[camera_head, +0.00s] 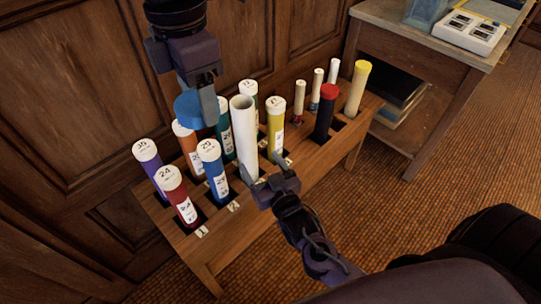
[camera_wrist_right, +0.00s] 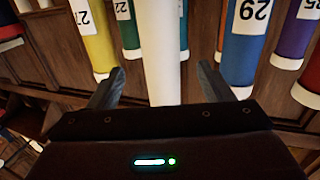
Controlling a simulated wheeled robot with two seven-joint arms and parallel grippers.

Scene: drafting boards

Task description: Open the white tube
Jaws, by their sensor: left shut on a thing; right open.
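The white tube (camera_head: 244,140) stands upright in the wooden rack, and its top end shows as an open, hollow mouth with no cap on it. My left gripper (camera_head: 203,103) is shut on a blue cap (camera_head: 187,112) and holds it to the left of the tube's mouth, apart from it. My right gripper (camera_head: 263,186) is open at the tube's lower part. In the right wrist view the white tube (camera_wrist_right: 154,55) passes between the two spread fingers, with a gap on each side. The cap's underside is hidden.
The wooden rack (camera_head: 213,246) holds several capped tubes close around the white one, including a blue tube (camera_head: 215,173), a red tube (camera_head: 178,198) and a yellow tube (camera_head: 275,128). A side table (camera_head: 390,22) stands at the back right. A panelled wall is behind the rack.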

